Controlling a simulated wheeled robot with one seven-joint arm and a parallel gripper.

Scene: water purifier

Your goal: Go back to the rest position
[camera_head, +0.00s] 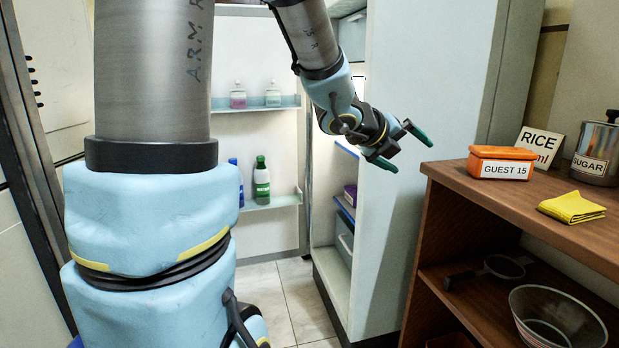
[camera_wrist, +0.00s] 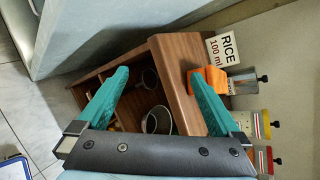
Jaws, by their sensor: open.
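My gripper (camera_head: 408,148) hangs in the air in the head view, in front of the pale cabinet side and left of the wooden shelf unit. Its two teal fingers are spread apart with nothing between them. In the wrist view the open fingers (camera_wrist: 160,98) point toward the wooden shelf unit (camera_wrist: 172,62), which shows beyond and between them. My arm comes down from the top of the head view, and its large links cover much of the left side.
An orange box labelled GUEST 15 (camera_head: 501,162), a RICE card (camera_head: 541,145), a SUGAR canister (camera_head: 597,150) and a yellow cloth (camera_head: 571,207) sit on the wooden top. A metal bowl (camera_head: 557,318) is below. The open cabinet (camera_head: 425,110) stands behind my gripper. Tiled floor (camera_head: 300,295) shows between.

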